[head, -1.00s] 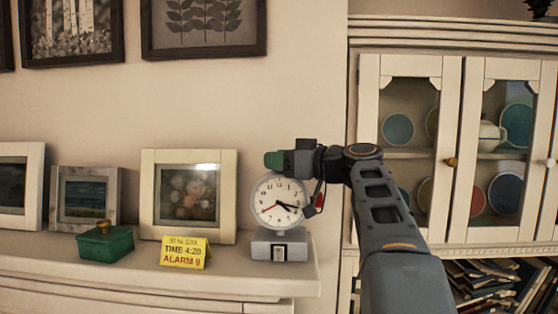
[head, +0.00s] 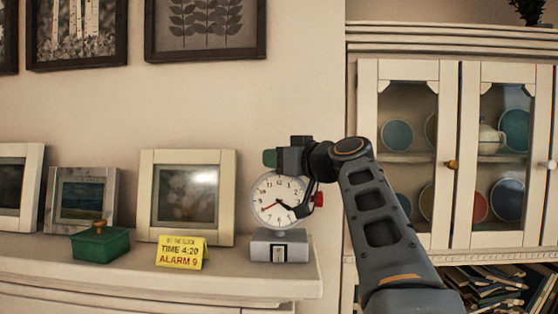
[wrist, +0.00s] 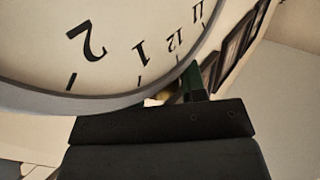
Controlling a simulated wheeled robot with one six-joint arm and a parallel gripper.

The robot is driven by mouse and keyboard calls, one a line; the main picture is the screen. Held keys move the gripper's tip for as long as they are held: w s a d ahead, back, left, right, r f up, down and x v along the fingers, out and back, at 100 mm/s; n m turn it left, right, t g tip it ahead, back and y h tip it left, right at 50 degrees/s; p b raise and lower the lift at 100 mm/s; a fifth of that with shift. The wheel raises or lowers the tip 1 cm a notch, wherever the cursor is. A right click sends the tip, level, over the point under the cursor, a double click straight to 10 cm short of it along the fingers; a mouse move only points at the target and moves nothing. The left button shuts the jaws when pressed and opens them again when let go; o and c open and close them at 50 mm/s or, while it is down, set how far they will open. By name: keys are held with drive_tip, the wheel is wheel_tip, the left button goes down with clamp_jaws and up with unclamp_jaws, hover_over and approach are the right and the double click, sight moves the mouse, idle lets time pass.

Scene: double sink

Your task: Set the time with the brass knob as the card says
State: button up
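A white round clock (head: 279,201) stands on a grey base (head: 280,246) on the shelf. Its black hands point to the lower right, near the 4, and a red hand points to the lower left, near the 8. The yellow card (head: 181,253) reads TIME 4:20 and ALARM 9. My gripper (head: 271,158) is at the clock's top edge, with a green fingertip showing. In the wrist view the clock face (wrist: 110,40) fills the upper left, and a green finger (wrist: 193,82) shows past its rim. A small brass-coloured bit (wrist: 160,98) beside that finger is mostly hidden. The finger gap is not clear.
A green box (head: 101,243) with a brown top handle sits left of the card. Picture frames (head: 187,203) stand behind them. A glass-door cabinet (head: 408,150) is at the right, behind my arm. The shelf's front edge is close to the clock base.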

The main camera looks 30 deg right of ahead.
drive_tip(key=o, duration=0.4)
drive_tip(key=shift+c, duration=0.2)
drive_tip(key=shift+s, duration=0.15)
drive_tip(key=b+v, duration=0.4)
drive_tip(key=v, duration=0.9)
drive_tip(key=shift+s, duration=0.25)
drive_tip(key=shift+d, duration=0.1)
